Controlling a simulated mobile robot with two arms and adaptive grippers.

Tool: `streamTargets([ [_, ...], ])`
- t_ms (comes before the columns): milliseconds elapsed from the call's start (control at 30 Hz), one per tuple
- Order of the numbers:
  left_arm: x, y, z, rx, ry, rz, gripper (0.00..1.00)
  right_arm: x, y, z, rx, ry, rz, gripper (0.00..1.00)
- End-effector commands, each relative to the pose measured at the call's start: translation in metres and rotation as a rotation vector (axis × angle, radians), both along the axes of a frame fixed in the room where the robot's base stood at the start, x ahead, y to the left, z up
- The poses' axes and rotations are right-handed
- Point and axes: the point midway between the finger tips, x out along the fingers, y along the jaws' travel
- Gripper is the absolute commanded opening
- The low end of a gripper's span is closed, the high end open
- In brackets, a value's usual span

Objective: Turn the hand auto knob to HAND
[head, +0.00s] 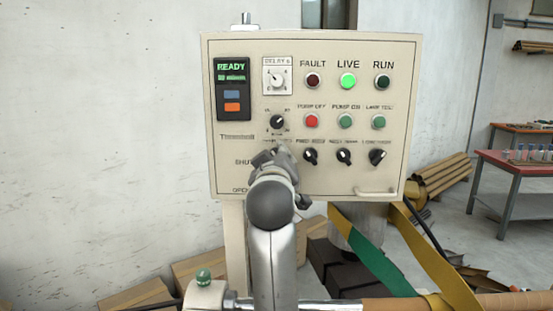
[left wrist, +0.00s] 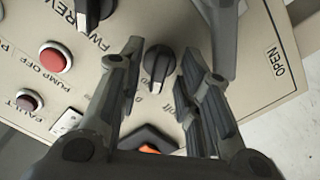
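In the left wrist view a black selector knob (left wrist: 158,62) stands between the fingers of my left gripper (left wrist: 157,75). Its pale pointer mark faces the picture's bottom. OFF is printed near it; other lettering is partly covered, so I cannot read HAND or AUTO. The fingers are apart, one on each side of the knob, and I see no clear contact. In the head view my left gripper (head: 272,155) is in front of the panel's lower left part and hides this knob. My right gripper is not in view.
The beige control panel (head: 230,150) has another black knob (head: 278,122) just above the gripper, a red button (head: 311,120) and a row of selectors (head: 344,156) to the right. A handle (head: 376,191) sticks out lower right. Yellow and green straps (head: 375,262) hang below.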

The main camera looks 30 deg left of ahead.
Motion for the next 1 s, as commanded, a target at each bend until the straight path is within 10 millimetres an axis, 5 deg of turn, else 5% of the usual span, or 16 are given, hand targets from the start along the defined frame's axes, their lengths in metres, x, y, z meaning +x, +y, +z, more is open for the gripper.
streamTargets([
  [500, -0.057, -0.036, 0.000, -0.001, -0.001, -0.001, 0.32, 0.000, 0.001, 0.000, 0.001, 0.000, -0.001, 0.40],
  [1000, -0.059, -0.037, 0.000, 0.000, 0.000, 0.000, 0.32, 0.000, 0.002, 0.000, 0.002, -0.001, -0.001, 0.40],
])
